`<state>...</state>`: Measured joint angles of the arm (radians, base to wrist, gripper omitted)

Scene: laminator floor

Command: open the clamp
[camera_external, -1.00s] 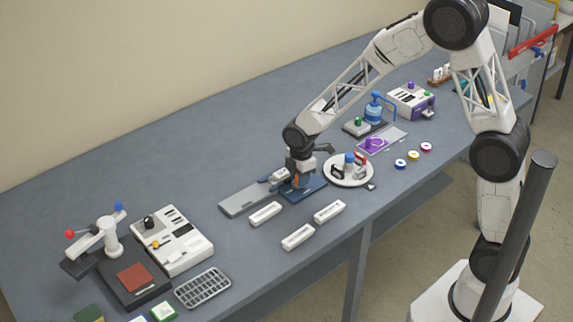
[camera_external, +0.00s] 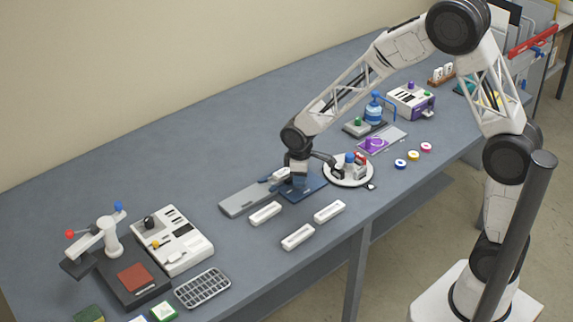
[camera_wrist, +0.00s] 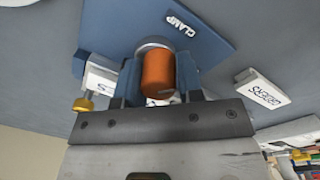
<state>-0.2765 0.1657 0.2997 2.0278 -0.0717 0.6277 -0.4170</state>
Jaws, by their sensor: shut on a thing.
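The clamp is a blue plate (camera_external: 316,188) with a blue upright body, on the bench below my wrist. In the wrist view its plate (camera_wrist: 205,28) carries the printed word CLAMP. An orange cylindrical handle (camera_wrist: 158,75) with a grey round end stands in the middle of the wrist view. My gripper (camera_wrist: 160,85) is shut on this handle, with a finger on each side. In the external view my gripper (camera_external: 298,178) is over the clamp, and my wrist hides the handle there.
A grey plate (camera_external: 240,199) lies left of the clamp. A round white tray (camera_external: 350,181) with small items stands close on the right.

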